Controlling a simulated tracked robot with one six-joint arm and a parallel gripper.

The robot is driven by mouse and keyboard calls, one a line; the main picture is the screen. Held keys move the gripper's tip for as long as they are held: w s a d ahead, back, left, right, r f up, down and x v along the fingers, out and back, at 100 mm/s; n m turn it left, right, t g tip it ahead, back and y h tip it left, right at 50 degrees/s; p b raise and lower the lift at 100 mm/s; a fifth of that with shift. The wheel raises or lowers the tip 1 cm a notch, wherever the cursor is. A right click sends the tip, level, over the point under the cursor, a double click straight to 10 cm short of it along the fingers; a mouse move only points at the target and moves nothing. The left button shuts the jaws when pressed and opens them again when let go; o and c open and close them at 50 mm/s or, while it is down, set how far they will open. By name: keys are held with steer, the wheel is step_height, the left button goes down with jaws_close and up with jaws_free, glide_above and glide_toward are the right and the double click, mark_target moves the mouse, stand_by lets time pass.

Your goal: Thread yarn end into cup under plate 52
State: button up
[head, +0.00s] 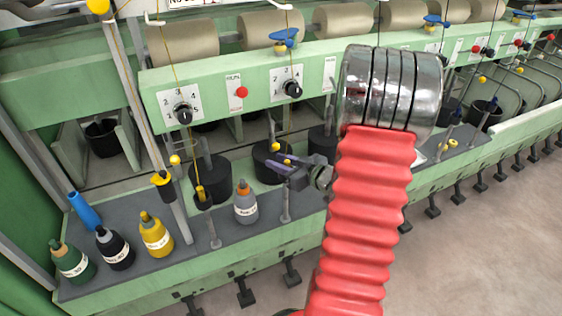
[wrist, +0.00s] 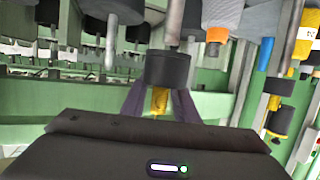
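My gripper (head: 275,163) is at the middle of the machine in the head view, its fingers pointing left in front of a black cup (head: 262,148). In the wrist view the two purple-grey fingers (wrist: 160,95) stand apart, with a yellow piece (wrist: 160,101) showing between them, below a black cylinder (wrist: 168,68). Whether the fingers touch the yellow piece is unclear. A yellow yarn (head: 174,75) hangs to a yellow end piece (head: 201,192) at another black cup (head: 210,178). The plate numbers are too small to read, so plate 52 cannot be picked out.
Grey (head: 245,202), yellow (head: 155,236), black (head: 114,248) and green (head: 72,260) bottles stand on the front shelf with a blue tube (head: 84,211). A slanted metal post (head: 138,110) rises at left. The floor (head: 480,250) at right is clear.

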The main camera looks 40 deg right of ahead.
steer(key=shift+s+a+f, duration=0.1)
steer(key=shift+a+f, duration=0.2)
steer(key=shift+f, duration=0.05)
steer(key=shift+s, duration=0.1)
steer(key=shift+s+d+r, duration=0.15)
steer(key=shift+s+r, duration=0.1)
steer(key=shift+s, duration=0.3)
steer(key=v, duration=1.2)
steer(key=shift+s+d+r, duration=0.15)
steer(key=shift+d+r, duration=0.1)
